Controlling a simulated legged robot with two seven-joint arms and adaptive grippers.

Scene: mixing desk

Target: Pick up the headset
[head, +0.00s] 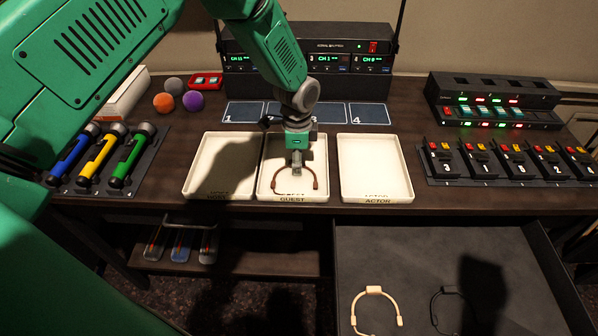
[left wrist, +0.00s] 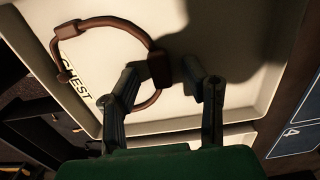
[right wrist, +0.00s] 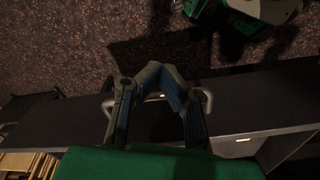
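A brown headset (head: 278,183) lies in the middle white tray (head: 265,190), labelled GUEST. In the left wrist view the headset (left wrist: 130,25) shows as a thin curved band with a block on it. My left gripper (head: 296,172) points down into this tray at the headset's far side. Its fingers (left wrist: 168,75) are apart, with the block between or just below their tips; a gap shows beside the right finger. My right gripper (right wrist: 162,75) has its fingertips together, with nothing seen in them, and is outside the head view.
An open drawer (head: 430,245) below the desk holds a beige headset (head: 375,292) and a dark headset (head: 447,292). Empty white trays stand left (head: 205,185) and right (head: 375,160) of the middle one. Flashlights (head: 100,155) lie at left; switch boxes (head: 485,160) stand at right.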

